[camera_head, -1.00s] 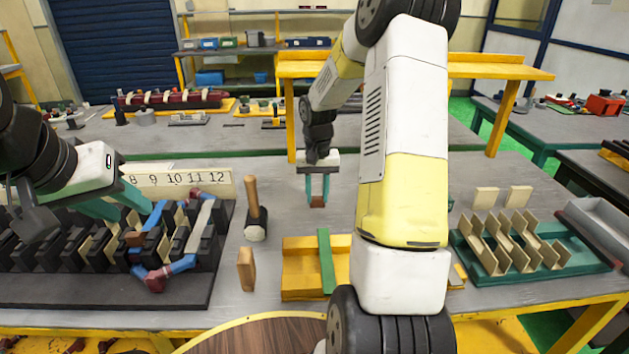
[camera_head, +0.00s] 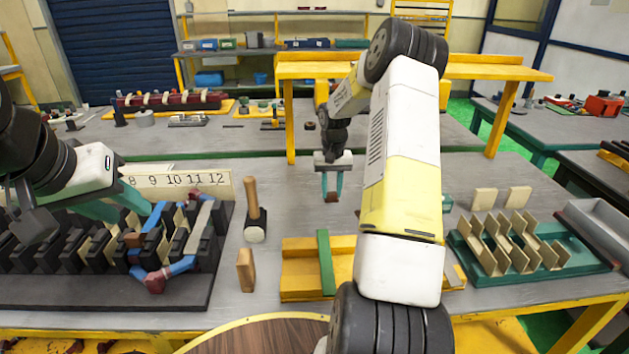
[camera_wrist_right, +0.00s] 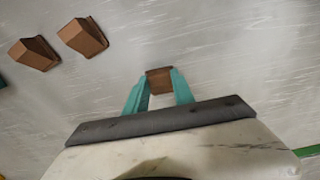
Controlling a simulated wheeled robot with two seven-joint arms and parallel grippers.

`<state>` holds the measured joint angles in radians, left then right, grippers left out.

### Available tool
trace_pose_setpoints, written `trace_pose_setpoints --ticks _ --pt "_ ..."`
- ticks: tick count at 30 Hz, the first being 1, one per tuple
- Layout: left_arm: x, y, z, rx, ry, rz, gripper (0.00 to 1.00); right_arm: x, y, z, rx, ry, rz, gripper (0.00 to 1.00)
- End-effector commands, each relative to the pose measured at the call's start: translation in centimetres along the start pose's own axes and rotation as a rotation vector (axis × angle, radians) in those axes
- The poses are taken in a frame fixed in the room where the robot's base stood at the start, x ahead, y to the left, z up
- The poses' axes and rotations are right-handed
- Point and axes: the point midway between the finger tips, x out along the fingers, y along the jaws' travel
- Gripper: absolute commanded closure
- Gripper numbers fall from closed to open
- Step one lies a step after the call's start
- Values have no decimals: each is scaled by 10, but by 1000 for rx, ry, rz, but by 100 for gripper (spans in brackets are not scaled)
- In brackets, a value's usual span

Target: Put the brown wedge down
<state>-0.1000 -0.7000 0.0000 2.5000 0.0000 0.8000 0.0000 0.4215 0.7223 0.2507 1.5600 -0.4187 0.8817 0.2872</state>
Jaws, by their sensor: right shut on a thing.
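A small brown wedge (camera_head: 331,196) is between the teal fingertips of my right gripper (camera_head: 332,187), over the grey table beyond the yellow fixture. The right wrist view shows the right gripper (camera_wrist_right: 160,88) shut on the wedge (camera_wrist_right: 160,79). I cannot tell whether the wedge touches the table. Two more brown wedges, one at far left (camera_wrist_right: 34,53) and one beside it (camera_wrist_right: 83,37), lie on the table in the wrist view. My left gripper (camera_head: 128,203) is at the black slotted stator block; its fingertips are partly hidden among blue coil parts, so its opening is unclear.
A green rack with tan sheets (camera_head: 515,245) is at right. The stator block (camera_head: 100,292) fills the left.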

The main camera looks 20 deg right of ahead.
Motion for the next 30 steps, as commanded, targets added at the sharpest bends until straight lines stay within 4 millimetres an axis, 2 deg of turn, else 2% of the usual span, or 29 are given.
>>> trace_pose_setpoints --ticks 6,7,10,19,22,26,30 --pt "0 0 0 0 0 0 64 3 0 0 0 0 0 100" --pt "0 0 0 0 0 0 64 3 0 0 0 0 0 66" --pt "0 0 0 0 0 0 64 2 0 0 0 0 0 48" --pt "0 0 0 0 0 0 64 2 0 0 0 1 0 48" --pt "0 0 0 0 0 0 64 -4 0 0 0 2 1 48" --pt "0 0 0 0 0 0 64 -24 0 -1 0 5 1 48" --pt "0 0 0 0 0 0 64 -55 0 -1 0 6 1 48"
